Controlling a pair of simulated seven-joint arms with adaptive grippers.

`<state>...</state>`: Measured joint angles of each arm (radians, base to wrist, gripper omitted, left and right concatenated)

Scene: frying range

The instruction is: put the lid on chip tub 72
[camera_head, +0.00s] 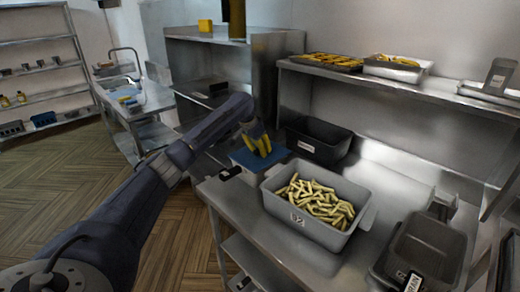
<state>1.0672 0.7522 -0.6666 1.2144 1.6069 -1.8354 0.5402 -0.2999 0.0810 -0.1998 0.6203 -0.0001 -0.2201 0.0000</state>
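The grey chip tub (367,215), full of cut chips (315,203), stands without a lid on the steel counter. Its front label is small and seems to read 72. A flat blue piece (280,155), perhaps the lid, lies at the counter's left side, behind and left of the tub. My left gripper (259,151), with yellow fingers, points down right over the blue piece. I cannot tell whether the fingers touch it or how far apart they are. My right gripper is not in view.
An empty black tub (318,139) stands behind the chip tub. Dark grey containers (428,250) stand at the right front. A raised steel shelf (400,84) carries food trays. A small black item (230,173) lies at the counter's left edge.

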